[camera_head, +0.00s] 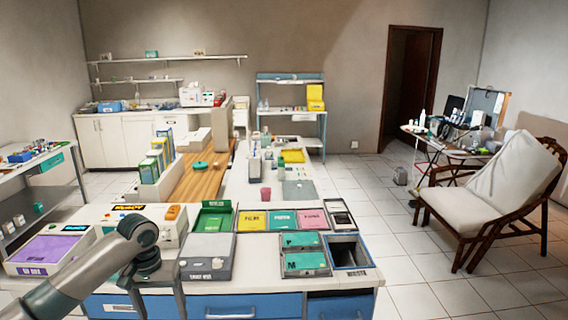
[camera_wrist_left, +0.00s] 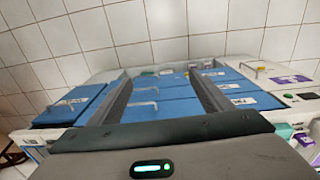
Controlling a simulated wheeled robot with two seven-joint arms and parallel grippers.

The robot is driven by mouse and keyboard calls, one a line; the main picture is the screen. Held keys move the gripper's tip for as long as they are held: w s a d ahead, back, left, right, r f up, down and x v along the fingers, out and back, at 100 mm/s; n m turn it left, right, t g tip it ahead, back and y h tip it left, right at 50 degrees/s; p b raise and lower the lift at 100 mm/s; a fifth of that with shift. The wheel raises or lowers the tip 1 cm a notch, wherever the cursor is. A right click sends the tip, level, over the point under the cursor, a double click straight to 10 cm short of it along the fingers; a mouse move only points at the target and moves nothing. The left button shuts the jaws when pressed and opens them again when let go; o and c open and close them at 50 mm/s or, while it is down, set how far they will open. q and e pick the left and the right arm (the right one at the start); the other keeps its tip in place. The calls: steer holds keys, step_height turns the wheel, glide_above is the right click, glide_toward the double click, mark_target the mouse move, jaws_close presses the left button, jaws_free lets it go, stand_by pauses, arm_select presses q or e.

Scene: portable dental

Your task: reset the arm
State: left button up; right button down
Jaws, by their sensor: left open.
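My left arm (camera_head: 90,268) comes in from the lower left in the head view. Its gripper (camera_head: 156,300) hangs down at the near edge of the counter, in front of the blue drawers. In the left wrist view the two dark fingers of this gripper (camera_wrist_left: 160,82) stand wide apart. Only the blue drawer fronts (camera_wrist_left: 165,107) show between them, and nothing is held. Whether the fingers touch the drawers cannot be told. My right arm and gripper are not in view.
The counter holds a grey scale-like box (camera_head: 207,262), a green tray (camera_head: 213,219), coloured labelled bins (camera_head: 282,221) and a pink cup (camera_head: 266,194). A purple-topped bin (camera_head: 48,252) is at left. Tiled floor (camera_head: 410,270) is clear between the counter and a reclining chair (camera_head: 495,190).

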arm_select(q)
step_height(320, 180, down, 23)
steer(key=w+d+t+h, duration=0.1)
steer(key=d+t, duration=0.1)
steer(key=s+a+f+b, duration=0.1)
steer(key=s+f, duration=0.4)
steer(key=f, duration=0.5)
steer(key=s+f, duration=0.6)
steer(key=f, duration=0.5)
steer(key=s+f+y, duration=0.1)
steer(key=s+f, duration=0.9)
steer(key=s+d+f+m, duration=0.1)
steer(key=s+f, duration=0.3)
steer(key=s, duration=0.9)
steer(key=s+d+f+m+b, duration=0.1)
steer(key=s+f, duration=0.3)
steer(key=s, duration=0.9)
steer(key=s+d+f+m+g, duration=0.1)
steer(key=s+f, duration=0.4)
steer(key=s, duration=0.8)
steer(key=shift+s+d, duration=0.15)
steer(key=shift+d, duration=0.35)
steer(key=shift+f, duration=0.1)
